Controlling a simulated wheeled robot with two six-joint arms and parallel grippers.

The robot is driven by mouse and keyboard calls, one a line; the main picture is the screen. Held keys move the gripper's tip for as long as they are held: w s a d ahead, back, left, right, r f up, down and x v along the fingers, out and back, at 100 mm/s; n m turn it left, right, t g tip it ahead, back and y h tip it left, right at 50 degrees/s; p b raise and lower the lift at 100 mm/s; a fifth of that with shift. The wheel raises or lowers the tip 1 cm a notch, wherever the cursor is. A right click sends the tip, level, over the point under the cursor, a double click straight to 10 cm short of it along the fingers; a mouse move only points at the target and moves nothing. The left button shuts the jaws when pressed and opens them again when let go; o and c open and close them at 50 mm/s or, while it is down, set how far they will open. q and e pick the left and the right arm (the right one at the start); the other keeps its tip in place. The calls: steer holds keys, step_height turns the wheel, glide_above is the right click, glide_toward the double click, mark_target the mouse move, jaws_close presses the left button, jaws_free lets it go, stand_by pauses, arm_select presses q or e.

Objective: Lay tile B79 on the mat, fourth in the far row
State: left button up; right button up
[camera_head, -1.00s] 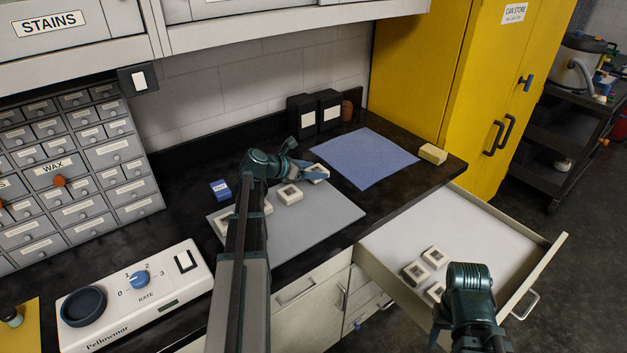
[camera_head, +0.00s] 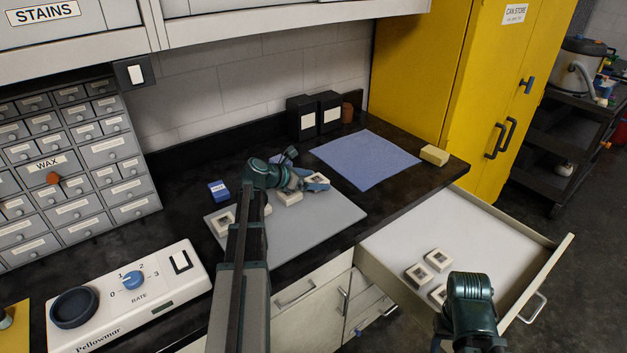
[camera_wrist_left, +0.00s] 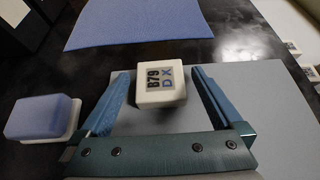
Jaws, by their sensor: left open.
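Tile B79 (camera_wrist_left: 161,86) is a pale block with dark "B79" and blue "DX" marks. In the left wrist view it lies between the spread blue fingers of my left gripper (camera_wrist_left: 162,76), with gaps on both sides. It is at the far right end of the grey mat (camera_head: 290,236). In the head view my left gripper (camera_head: 304,171) is open there and partly hides the tile. Other pale tiles stand along the mat's far side, including one at the left end (camera_head: 222,222) and one beside my gripper (camera_head: 289,198). My right arm shows at lower right, its jaws out of sight.
The open drawer (camera_head: 485,225) holds several pale tiles (camera_head: 438,260). A blue cloth (camera_head: 366,160) lies beyond the mat, with a yellow block (camera_head: 434,155) to its right. A blue-topped pale block (camera_wrist_left: 42,117) is left of my gripper. A dial device (camera_head: 130,290) is at lower left.

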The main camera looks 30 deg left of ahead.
arm_select(q)
steer(key=shift+r, duration=0.2)
steer(key=p+v, duration=0.5)
steer(key=v, duration=0.6)
steer(key=shift+p, duration=0.4)
steer(key=shift+s+a+r, duration=0.15)
steer(key=shift+s+a, duration=0.05)
steer(key=shift+s, duration=0.2)
